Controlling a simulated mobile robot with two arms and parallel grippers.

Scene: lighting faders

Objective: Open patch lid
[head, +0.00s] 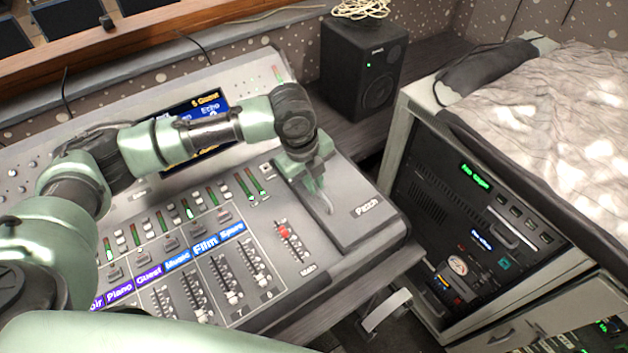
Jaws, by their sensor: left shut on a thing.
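The patch lid (368,222) is a dark grey panel marked "Patch" at the right end of the mixing desk. It appears to lie flat and closed. My left gripper (325,200) points down over the lid and is shut on a thin grey handle (329,204) on its top. The gripper partly hides the handle and the lid's far part. My right gripper is not in view.
The mixing desk (290,278) has several faders, a red main fader (284,231) and a screen (222,103) behind my left arm. A black speaker (362,65) stands behind the lid. An equipment rack (478,225) stands to the right, beyond a gap.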

